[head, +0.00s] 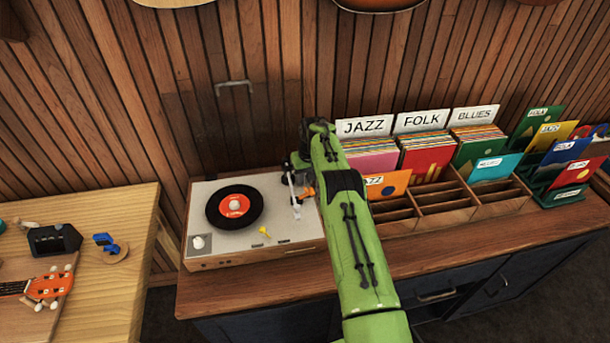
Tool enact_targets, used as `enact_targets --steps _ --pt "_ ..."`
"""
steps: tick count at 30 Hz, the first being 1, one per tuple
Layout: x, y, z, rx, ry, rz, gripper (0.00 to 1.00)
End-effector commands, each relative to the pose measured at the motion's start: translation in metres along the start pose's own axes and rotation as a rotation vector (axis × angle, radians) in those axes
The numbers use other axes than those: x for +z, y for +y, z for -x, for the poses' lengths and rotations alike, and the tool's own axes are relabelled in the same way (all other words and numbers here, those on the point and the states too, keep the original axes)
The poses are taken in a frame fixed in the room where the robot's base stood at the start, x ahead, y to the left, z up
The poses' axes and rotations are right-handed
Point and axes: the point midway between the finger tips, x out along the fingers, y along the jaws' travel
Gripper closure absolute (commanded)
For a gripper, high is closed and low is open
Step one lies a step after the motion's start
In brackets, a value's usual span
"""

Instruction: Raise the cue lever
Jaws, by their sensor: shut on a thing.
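A record player (215,250) stands on the dark cabinet's left end, with a black record with a red label (234,206) on its platter. The pale tonearm (291,188) is on the deck's right side, its headshell end pointing toward the front, clear of the record. My gripper (300,181) is low at the deck's right rear, beside the tonearm, and shut. A small orange piece (307,192), which looks like the cue lever, shows at its fingers. My arm hides much of the grip, and the lever's angle cannot be told.
A small yellow lever (264,232) and a pale knob (198,242) are on the deck's front. Right of my arm are record bins (450,208) with JAZZ, FOLK and BLUES signs. A wooden table (120,285) with an orange ukulele (50,286) is at left. A slatted wall stands behind.

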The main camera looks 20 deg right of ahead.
Motion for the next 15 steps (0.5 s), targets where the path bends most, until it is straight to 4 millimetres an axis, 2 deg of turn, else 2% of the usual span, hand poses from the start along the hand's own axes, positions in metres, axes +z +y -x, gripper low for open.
enact_targets --steps 6,7,9,11,15 --pt "-0.0005 -0.0002 0.0006 0.0 0.002 0.001 1.0" --pt "-0.0004 -0.0002 0.0006 0.0 0.002 0.001 0.72" --pt "-0.0004 -0.0002 0.0005 0.0 0.002 0.001 0.61" --pt "-0.0003 -0.0001 0.0004 0.0 0.001 0.001 0.55" --pt "-0.0001 0.0 0.0002 0.0 0.001 0.001 0.55"
